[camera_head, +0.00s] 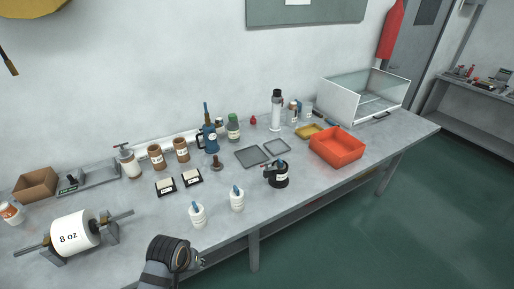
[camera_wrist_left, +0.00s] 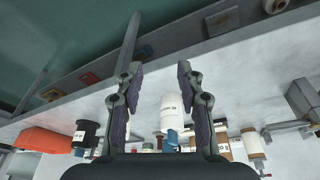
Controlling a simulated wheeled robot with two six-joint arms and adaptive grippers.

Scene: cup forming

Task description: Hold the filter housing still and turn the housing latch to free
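A short black round unit (camera_head: 279,177) with a pale label and a lever-like part on top stands mid-table; I take it as the filter housing with its latch, but the latch is too small to make out. It likely shows in the left wrist view as a black cylinder (camera_wrist_left: 87,133) beside the orange bin. A dark grey arm part of mine shows at the bottom of the head view, its fingers not clear there. In the left wrist view my left gripper (camera_wrist_left: 158,70) is open and empty, its fingers apart, with a white bottle seen beyond them. My right gripper is not in view.
Two white bottles (camera_head: 237,200) (camera_head: 197,215) stand near the front edge, left of the black unit. An orange bin (camera_head: 350,153) is right of it; grey trays (camera_head: 251,156) lie behind. A roll marked 8 oz (camera_head: 75,232) sits at left. The table right of the bottles is partly clear.

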